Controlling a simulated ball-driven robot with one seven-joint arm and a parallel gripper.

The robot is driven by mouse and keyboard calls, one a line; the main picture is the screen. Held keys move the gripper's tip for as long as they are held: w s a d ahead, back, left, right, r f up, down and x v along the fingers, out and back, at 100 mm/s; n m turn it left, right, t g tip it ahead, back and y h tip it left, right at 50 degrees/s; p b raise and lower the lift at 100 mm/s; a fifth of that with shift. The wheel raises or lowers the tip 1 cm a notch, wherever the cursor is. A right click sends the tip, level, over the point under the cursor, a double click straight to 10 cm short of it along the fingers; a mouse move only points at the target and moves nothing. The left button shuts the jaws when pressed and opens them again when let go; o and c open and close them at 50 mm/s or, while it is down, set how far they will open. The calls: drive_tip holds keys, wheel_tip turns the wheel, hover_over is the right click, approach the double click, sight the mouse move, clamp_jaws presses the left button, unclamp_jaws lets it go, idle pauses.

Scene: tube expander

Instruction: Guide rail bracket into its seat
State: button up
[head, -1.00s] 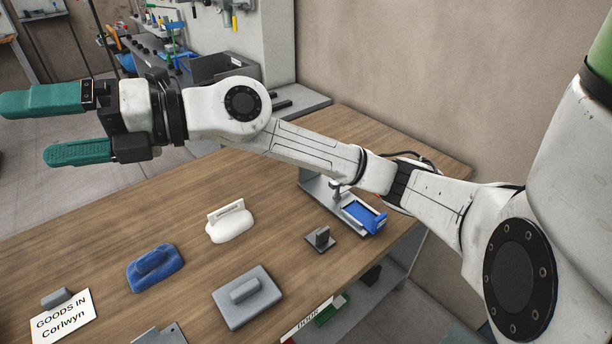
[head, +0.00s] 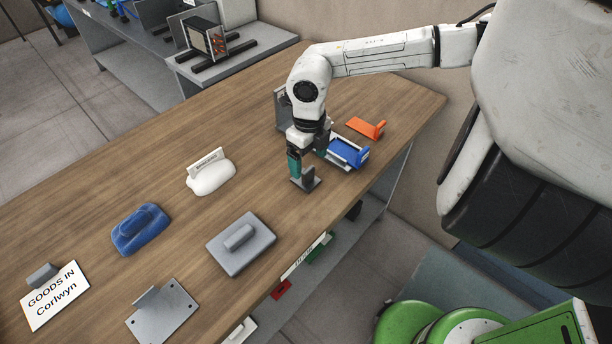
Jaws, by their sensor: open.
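I cannot tell for sure which part is the rail bracket. A small dark grey bracket (head: 311,184), a flat plate with an upright tab, stands on the wooden table near its right edge. My gripper (head: 298,172) points down right at this bracket, with a green finger beside the tab. No seat can be made out clearly.
The wooden table (head: 90,190) also carries a white holder (head: 211,178), a blue block with a handle (head: 140,230), a grey handled block (head: 240,246), a grey plate (head: 162,312) and a "GOODS IN Corlwyn" card (head: 56,300). The table's left back area is clear.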

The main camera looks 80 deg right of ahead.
sight(307, 169)
drive_tip(key=shift+w+f+p, duration=0.15)
drive_tip(key=shift+f+p, duration=0.25)
drive_tip(key=shift+f, duration=1.2)
drive_tip(key=shift+w+f+p, duration=0.1)
drive_tip(key=shift+f+p, duration=0.25)
drive_tip(key=shift+f, duration=1.2)
drive_tip(key=shift+c, duration=0.3)
drive_tip(key=c, duration=1.2)
drive_tip(key=shift+o, duration=0.2)
drive_tip(key=shift+r, duration=0.1)
